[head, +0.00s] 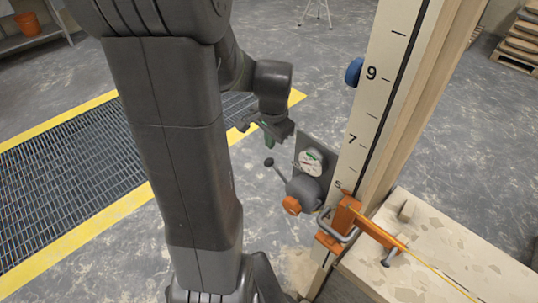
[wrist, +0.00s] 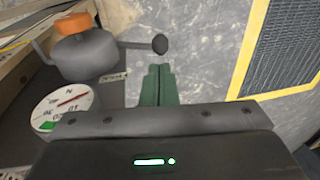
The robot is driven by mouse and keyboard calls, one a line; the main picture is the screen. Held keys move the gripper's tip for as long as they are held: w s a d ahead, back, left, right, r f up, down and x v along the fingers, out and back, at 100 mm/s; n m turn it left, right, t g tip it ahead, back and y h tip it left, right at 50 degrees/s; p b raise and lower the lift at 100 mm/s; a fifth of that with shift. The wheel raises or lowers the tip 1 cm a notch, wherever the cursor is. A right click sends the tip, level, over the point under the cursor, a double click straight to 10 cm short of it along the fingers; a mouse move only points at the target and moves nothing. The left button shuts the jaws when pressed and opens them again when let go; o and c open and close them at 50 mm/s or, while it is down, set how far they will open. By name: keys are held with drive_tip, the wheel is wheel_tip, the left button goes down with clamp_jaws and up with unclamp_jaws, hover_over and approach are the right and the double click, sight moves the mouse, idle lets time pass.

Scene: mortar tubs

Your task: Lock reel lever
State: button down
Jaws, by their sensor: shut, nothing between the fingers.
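The reel (head: 304,190) is a grey rounded body with an orange knob (head: 291,205), mounted beside the numbered post. Its lever (head: 280,173) is a thin rod ending in a dark ball (head: 268,162), sticking out up and left. The wrist view shows the reel (wrist: 85,55) at upper left and the lever ball (wrist: 160,44) just beyond my fingertips. My gripper (head: 268,142) is shut and empty, above the lever ball in the head view. Its green fingers (wrist: 158,72) lie together, with a visible gap to the ball. A round dial (head: 311,162) with a red needle (wrist: 72,101) sits by the reel.
The numbered post (head: 375,100) carries a blue knob (head: 354,72) and an orange clamp (head: 340,222). A yellow line (head: 440,275) runs from the clamp over a pale block (head: 450,245). A yellow-edged floor grate (head: 75,165) lies left. Floor between grate and reel is clear.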

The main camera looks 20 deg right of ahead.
sight(266, 160)
drive_tip(key=f, duration=0.3)
drive_tip(key=w+f, duration=0.1)
drive_tip(key=f, duration=0.3)
drive_tip(key=shift+w+f, duration=0.15)
drive_tip(key=shift+w, duration=0.05)
drive_tip(key=shift+w, duration=0.1)
drive_tip(key=shift+w+a+f+g+h, duration=0.25)
drive_tip(key=shift+w+f+g, duration=0.25)
drive_tip(key=shift+g, duration=0.3)
wheel_tip(266, 160, down, 7)
drive_tip(key=w+g+h+b, duration=0.2)
drive_tip(key=g+h+b, duration=0.1)
drive_tip(key=g, duration=0.4)
drive_tip(key=shift+w+a+n+g+b, duration=0.3)
drive_tip(key=shift+a+b, duration=0.15)
drive_tip(key=shift+b, duration=0.05)
drive_tip(key=shift+r, duration=0.15)
drive_tip(key=shift+r+p, duration=0.35)
drive_tip(key=shift+r, duration=0.3)
